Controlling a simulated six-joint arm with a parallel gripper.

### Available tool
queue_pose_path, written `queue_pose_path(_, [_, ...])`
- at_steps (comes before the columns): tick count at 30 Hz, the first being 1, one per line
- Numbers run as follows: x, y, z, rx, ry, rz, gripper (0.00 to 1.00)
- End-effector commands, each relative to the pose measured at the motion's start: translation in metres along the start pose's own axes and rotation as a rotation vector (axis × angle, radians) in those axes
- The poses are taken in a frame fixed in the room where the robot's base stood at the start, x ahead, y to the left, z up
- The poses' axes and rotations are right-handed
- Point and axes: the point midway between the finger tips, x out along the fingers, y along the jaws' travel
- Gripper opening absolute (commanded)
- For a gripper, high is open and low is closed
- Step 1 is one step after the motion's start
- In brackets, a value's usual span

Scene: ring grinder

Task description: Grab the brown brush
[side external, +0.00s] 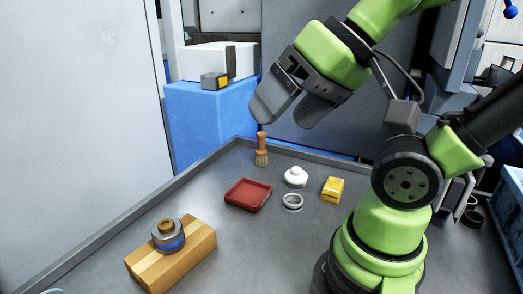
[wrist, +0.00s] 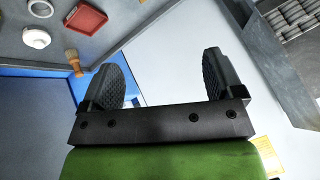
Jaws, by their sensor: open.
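The brown brush (side external: 261,150) stands upright on the grey table near its back edge, handle up and bristles down. In the wrist view the brush (wrist: 73,61) shows at the upper left, beside the left finger and outside the gap between the fingers. My gripper (side external: 282,115) is open and empty, above and to the right of the brush in the side view. In the wrist view my gripper (wrist: 168,76) has its two dark ridged fingers wide apart, with nothing between them.
A red tray (side external: 248,195), a white round piece (side external: 296,176), a metal ring (side external: 292,202) and a yellow block (side external: 332,189) lie near the brush. A wooden block (side external: 172,258) with a metal cylinder (side external: 168,236) sits at front left. A raised rim (side external: 205,165) edges the table.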

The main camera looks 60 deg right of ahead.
Motion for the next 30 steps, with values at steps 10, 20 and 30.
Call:
queue_pose_path(10, [0.0, 0.0, 0.0, 0.0, 0.0, 0.0, 0.59])
queue_pose_path(20, [0.002, 0.0, -0.01, 0.008, 0.001, 0.017, 0.59])
queue_pose_path(30, [0.043, 0.037, -0.129, 0.095, 0.009, 0.214, 0.59])
